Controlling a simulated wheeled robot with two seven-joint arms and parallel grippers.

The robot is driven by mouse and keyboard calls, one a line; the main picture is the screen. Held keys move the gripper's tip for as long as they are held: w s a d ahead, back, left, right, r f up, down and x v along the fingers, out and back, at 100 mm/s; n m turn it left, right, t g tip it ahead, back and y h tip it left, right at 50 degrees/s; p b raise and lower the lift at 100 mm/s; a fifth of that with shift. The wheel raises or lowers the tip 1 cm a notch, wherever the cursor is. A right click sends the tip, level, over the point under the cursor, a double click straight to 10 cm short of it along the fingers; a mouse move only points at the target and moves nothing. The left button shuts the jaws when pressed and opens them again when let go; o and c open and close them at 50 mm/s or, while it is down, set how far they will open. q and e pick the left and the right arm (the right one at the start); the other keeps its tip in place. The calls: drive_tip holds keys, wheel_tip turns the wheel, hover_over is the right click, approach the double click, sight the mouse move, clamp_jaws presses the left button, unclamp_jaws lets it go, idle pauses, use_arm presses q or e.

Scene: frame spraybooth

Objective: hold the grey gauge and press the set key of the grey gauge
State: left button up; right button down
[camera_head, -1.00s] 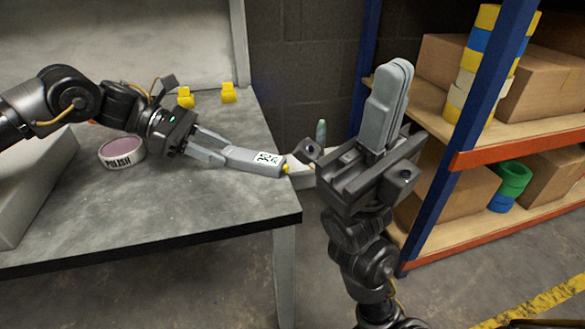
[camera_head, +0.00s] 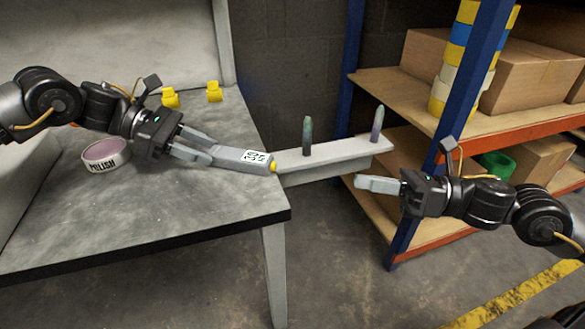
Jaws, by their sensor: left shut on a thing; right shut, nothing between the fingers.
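The grey gauge (camera_head: 238,160) is a long grey bar with a black-and-white display label near its right end. A small yellow key (camera_head: 273,167) sits at that right end. My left gripper (camera_head: 208,154) is shut on the gauge's left part and holds it over the grey table. My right gripper (camera_head: 362,183) is shut and empty, off the table's right side. Its fingertips point left toward the yellow key, with a clear gap between them. Whether the gauge touches the table cannot be told.
A pale beam (camera_head: 335,154) with two upright pegs juts out right of the table (camera_head: 190,215), behind my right fingertips. A ring marked POLISH (camera_head: 105,156) and two yellow pieces (camera_head: 214,92) are on the table. A shelf rack (camera_head: 400,95) with boxes stands right.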

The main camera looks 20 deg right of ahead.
drive_tip(key=n, duration=0.4)
drive_tip(key=shift+w+d+f+h, duration=0.2)
drive_tip(key=shift+w+f+h, duration=0.1)
drive_tip(key=shift+h, duration=0.1)
drive_tip(key=shift+t, duration=0.3)
approach(275, 166)
drive_tip(key=x, duration=0.6)
drive_tip(key=shift+w+a+f, duration=0.15)
drive_tip(key=shift+w+a, duration=0.1)
drive_tip(key=shift+w, duration=0.05)
use_arm(q)
drive_tip(key=shift+d, duration=0.1)
use_arm(e)
drive_tip(key=shift+x, duration=0.8)
use_arm(q)
drive_tip(key=shift+o, duration=0.2)
drive_tip(key=shift+s+r, duration=0.1)
drive_tip(key=shift+s, duration=0.05)
